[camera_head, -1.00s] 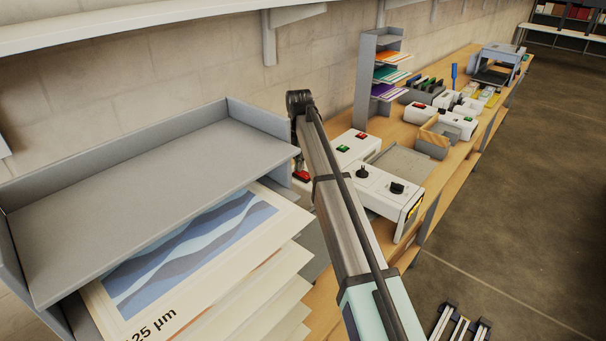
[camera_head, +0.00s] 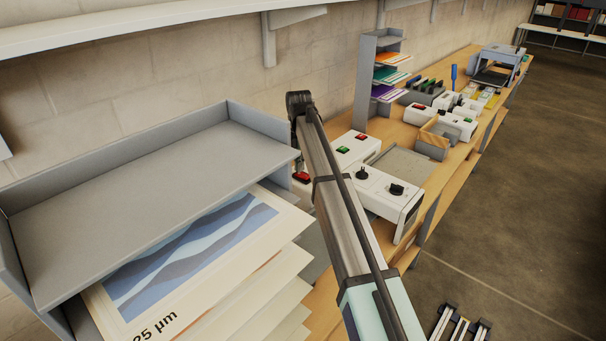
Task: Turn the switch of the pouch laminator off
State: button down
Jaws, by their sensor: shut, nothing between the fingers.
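The laminator (camera_head: 408,205) is a white machine with two black knobs on top, right of my arm; its front display panel is dark. A red switch (camera_head: 302,178) sits on a white housing left of my arm, partly covered by the grey tray's corner. My arm hides whether that housing joins the laminator. My gripper (camera_head: 299,168) points down from the dark wrist, shut and empty, just above or at the red switch. Its tips are small and partly hidden, so contact cannot be told.
A grey paper tray (camera_head: 130,190) with printed sheets fills the left foreground. A white box (camera_head: 356,148) with red and green buttons stands behind the laminator. A grey sorter (camera_head: 367,85) and other devices line the wooden bench. Open floor lies right.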

jog(key=shift+r+p, duration=1.4)
jog(key=shift+r, duration=1.6)
